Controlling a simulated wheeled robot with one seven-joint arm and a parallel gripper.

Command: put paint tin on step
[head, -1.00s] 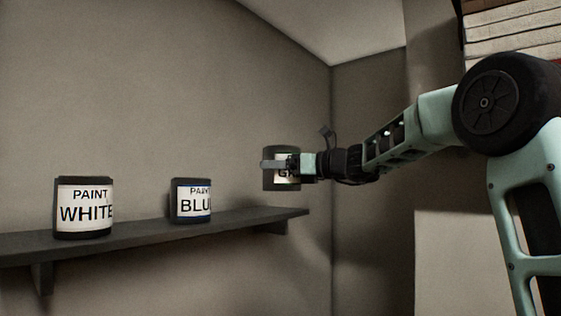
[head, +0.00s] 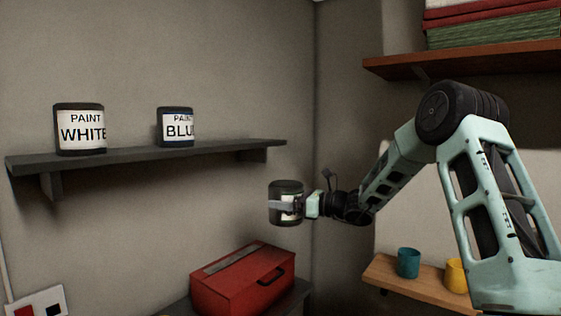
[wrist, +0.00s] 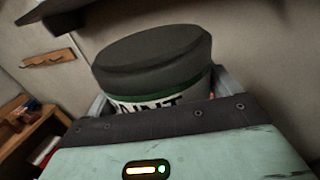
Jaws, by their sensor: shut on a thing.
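A dark paint tin with a white label and a green band (head: 287,189) is held in my gripper (head: 284,205). My gripper is shut around its side, and the tin is in the air, right of and below the dark shelf's right end. In the wrist view the tin's dark lid (wrist: 155,50) and part of its label show above my gripper's body; the fingers are mostly hidden there. The tin looks upright in the head view. I cannot make out a step in these frames.
The dark wall shelf (head: 215,148) bears a white paint tin (head: 80,130) and a blue paint tin (head: 175,127). A red toolbox (head: 245,280) stands below. At right, a wooden shelf (head: 380,272) holds a teal cup (head: 408,263) and a yellow cup (head: 456,276); a higher shelf (head: 480,60) bears stacked cloths.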

